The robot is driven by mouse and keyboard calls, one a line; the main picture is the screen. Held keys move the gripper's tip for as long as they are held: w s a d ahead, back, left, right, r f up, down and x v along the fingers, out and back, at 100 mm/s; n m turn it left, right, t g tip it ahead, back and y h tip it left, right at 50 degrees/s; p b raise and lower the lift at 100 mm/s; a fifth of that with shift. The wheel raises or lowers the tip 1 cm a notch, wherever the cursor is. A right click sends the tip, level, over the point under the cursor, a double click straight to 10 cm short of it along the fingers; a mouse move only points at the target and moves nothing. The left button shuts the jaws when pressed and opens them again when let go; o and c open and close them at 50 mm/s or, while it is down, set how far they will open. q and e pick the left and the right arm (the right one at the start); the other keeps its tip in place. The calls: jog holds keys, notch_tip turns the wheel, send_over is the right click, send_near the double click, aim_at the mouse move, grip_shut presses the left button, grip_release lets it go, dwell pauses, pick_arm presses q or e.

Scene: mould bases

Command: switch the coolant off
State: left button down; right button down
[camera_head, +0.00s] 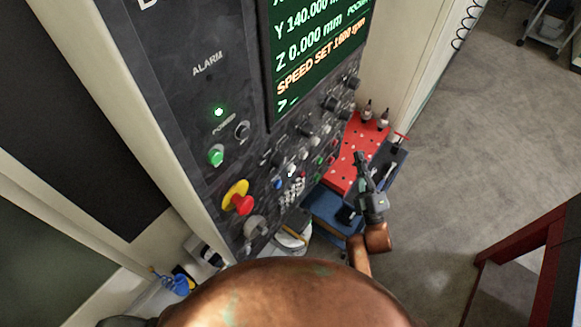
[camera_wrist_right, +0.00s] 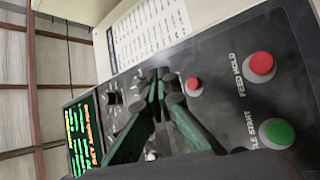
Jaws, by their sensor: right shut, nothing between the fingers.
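The dark control panel (camera_head: 205,90) fills the left middle of the head view. Several knobs, toggles and small buttons sit on it below the green-lit screen (camera_head: 315,45). No coolant label is readable, so I cannot tell which control is the coolant switch. My right gripper (camera_head: 361,158) is shut and empty, to the right of the panel's lower controls. In the right wrist view its fingertips (camera_wrist_right: 163,76) meet in front of the panel, between a row of small knobs (camera_wrist_right: 112,98) and a small red button (camera_wrist_right: 193,85). The fingers hide part of the panel. My left gripper is not in view.
A red FEED HOLD button (camera_wrist_right: 260,66) and a green start button (camera_wrist_right: 279,132) are close to the right gripper. A red-yellow stop button (camera_head: 237,199) is on the panel. Open floor (camera_head: 460,130) is right.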

dwell(0.8)
